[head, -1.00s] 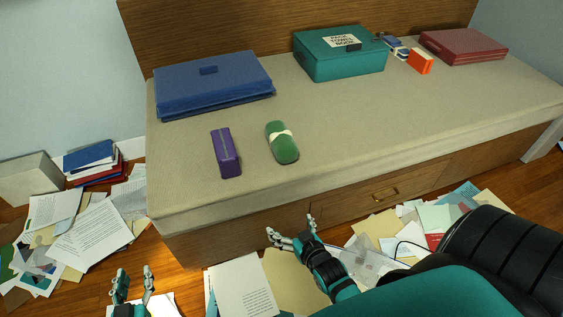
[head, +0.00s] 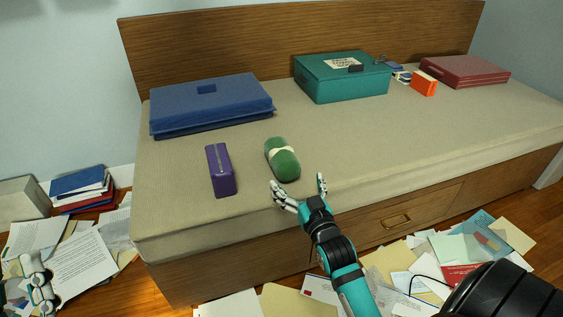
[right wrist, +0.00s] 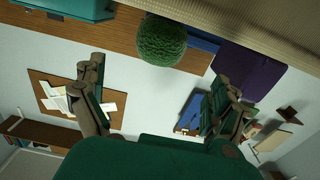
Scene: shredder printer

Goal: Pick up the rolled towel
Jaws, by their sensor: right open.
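The rolled towel (head: 282,159) is green with a pale band. It lies on the beige bed top (head: 380,140) near the front edge. My right gripper (head: 299,190) is open and empty, just in front of the towel's near end and apart from it. In the right wrist view the towel's round green end (right wrist: 162,41) shows above and between the spread fingers of the right gripper (right wrist: 160,105). My left gripper (head: 38,285) is at the lower left edge of the head view, partly cut off, and its opening is unclear.
A purple case (head: 220,170) lies left of the towel. A blue case (head: 210,103), a teal box (head: 342,77), an orange box (head: 424,83) and a red case (head: 463,71) sit farther back. Papers cover the floor. The bed top right of the towel is clear.

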